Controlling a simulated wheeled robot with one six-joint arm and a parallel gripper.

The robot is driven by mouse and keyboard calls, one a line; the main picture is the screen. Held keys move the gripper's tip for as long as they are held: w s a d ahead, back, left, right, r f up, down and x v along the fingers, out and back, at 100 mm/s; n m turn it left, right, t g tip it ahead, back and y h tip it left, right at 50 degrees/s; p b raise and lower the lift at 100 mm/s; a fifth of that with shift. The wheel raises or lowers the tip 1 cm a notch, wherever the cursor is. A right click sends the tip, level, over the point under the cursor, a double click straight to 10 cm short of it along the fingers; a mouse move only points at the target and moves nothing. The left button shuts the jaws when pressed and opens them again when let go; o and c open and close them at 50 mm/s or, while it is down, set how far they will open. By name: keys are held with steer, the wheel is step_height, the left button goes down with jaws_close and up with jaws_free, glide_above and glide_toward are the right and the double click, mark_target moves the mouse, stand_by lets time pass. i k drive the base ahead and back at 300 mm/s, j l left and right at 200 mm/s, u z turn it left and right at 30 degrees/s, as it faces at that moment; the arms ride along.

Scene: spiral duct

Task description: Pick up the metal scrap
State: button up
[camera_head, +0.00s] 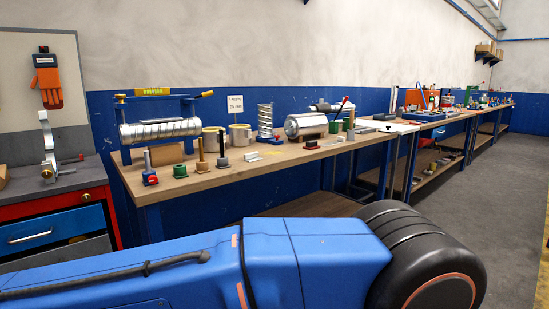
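A small silver angled metal piece (254,156), which looks like the metal scrap, lies on the wooden workbench (292,160) near its front edge. It is left of the middle of the view. It sits right of a dark-based post tool (222,152) and in front of a light cylindrical can (240,135). Its exact shape is too small to tell. My gripper does not show in this view, so its opening and its distance from the piece cannot be seen.
A spiral duct (160,132) rests on a stand at the bench's left. A shiny metal cylinder (306,125) lies right of the piece. A red tool cabinet (60,215) stands at the left. Grey floor (505,190) is open at the right.

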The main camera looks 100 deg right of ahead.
mark_target(253, 156)
steer(key=z, duration=0.45)
steer(key=i+z, duration=0.15)
steer(key=z, duration=0.3)
steer(key=j+z, duration=0.1)
steer(key=z, duration=0.3)
steer(key=i+j+z, duration=0.1)
steer(key=z, duration=0.35)
steer(key=k+l+z, duration=0.1)
steer(key=z, duration=0.3)
steer(key=k+l+z, duration=0.1)
steer(key=z, duration=0.25)
steer(key=l+z, duration=0.4)
steer(key=k+j, duration=0.05)
steer(key=j, duration=0.05)
